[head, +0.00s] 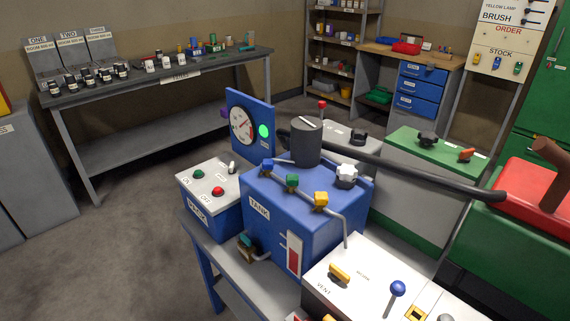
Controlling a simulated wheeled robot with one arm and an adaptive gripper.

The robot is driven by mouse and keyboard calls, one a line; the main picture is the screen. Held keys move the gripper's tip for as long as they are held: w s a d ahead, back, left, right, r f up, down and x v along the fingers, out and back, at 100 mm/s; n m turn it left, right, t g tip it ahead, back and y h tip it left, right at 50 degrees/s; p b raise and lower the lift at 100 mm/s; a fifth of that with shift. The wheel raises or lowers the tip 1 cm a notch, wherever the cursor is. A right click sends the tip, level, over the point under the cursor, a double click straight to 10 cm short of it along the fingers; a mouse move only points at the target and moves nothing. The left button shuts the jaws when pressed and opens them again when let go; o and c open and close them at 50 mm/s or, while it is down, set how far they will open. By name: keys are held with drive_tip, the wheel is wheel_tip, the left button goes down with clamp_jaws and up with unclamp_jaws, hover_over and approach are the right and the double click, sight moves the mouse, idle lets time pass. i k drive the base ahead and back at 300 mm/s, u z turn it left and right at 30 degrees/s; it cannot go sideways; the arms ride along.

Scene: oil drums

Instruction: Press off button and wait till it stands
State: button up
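A blue box with a light top (192,176) stands at the left end of the bench. On its top are a green button (199,174) by an ON label, a red button (218,191) by an OFF label, and a small light-coloured lever (233,167). A blue tank (262,225) stands right of the button box. My gripper is not in view, and nothing covers the red button.
The tank carries a dark cylinder (306,142), a pipe with coloured valves (293,181) and a red level strip (294,255). A long dark pipe (400,172) runs right to a red part. A white panel (345,272) with levers is in front. Grey floor lies open to the left.

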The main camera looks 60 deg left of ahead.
sight(217, 190)
drive_tip(key=u, duration=2.65)
